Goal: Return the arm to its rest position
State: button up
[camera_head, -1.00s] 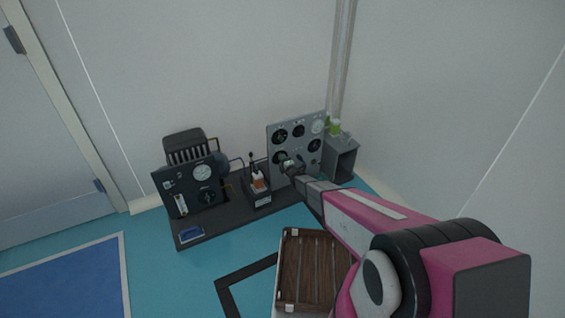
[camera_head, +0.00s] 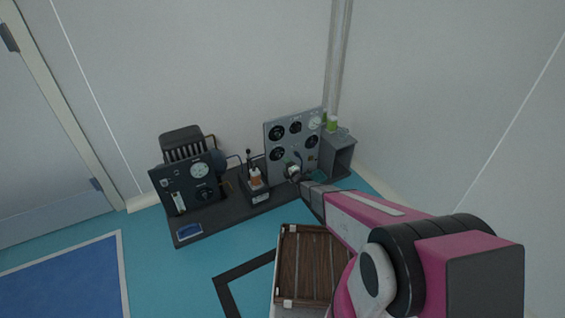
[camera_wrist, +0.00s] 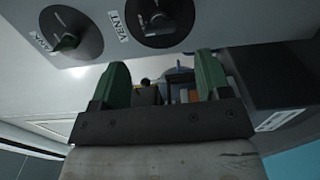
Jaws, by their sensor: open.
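My gripper (camera_wrist: 157,85) shows in the wrist view with its two green fingers apart and nothing between them. In the head view my pink arm reaches from the lower right, and the gripper end (camera_head: 295,174) is in front of the grey gauge panel (camera_head: 274,152). In the wrist view the panel's underside-facing face (camera_wrist: 215,25) fills the top, with black knobs, one beside a VENT label, just above the fingers. The exact gap between fingers and knobs is hard to tell.
A dark bench (camera_head: 222,216) carries a black gauge unit (camera_head: 181,190), a small bottle holder (camera_head: 256,188) and a grey open box (camera_head: 339,155) with green-topped items. Walls close in behind and right; blue floor is free at left.

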jog(key=v, duration=0.2)
jog(key=shift+s+d, duration=0.2)
jog(key=shift+s, duration=0.05)
jog(key=s+d+r+m+g+h, duration=0.3)
jog(key=d+r+m+h, duration=0.2)
jog(key=d+r+m, duration=0.3)
jog(key=s+d+r+m+g+h, duration=0.2)
jog(key=s+d+r+m+h, duration=0.3)
jog(key=d, duration=0.4)
jog(key=s+d+r+m+g, duration=0.3)
jog(key=s+r+m+g, duration=0.2)
jog(key=s, duration=0.6)
jog(key=s+d+r+m+g, duration=0.4)
jog(key=s+r, duration=0.5)
jog(key=s, duration=0.3)
jog(key=m+g, duration=0.1)
jog(key=m, duration=0.1)
jog(key=shift+d+r+m, duration=0.2)
jog(key=shift+m, duration=0.2)
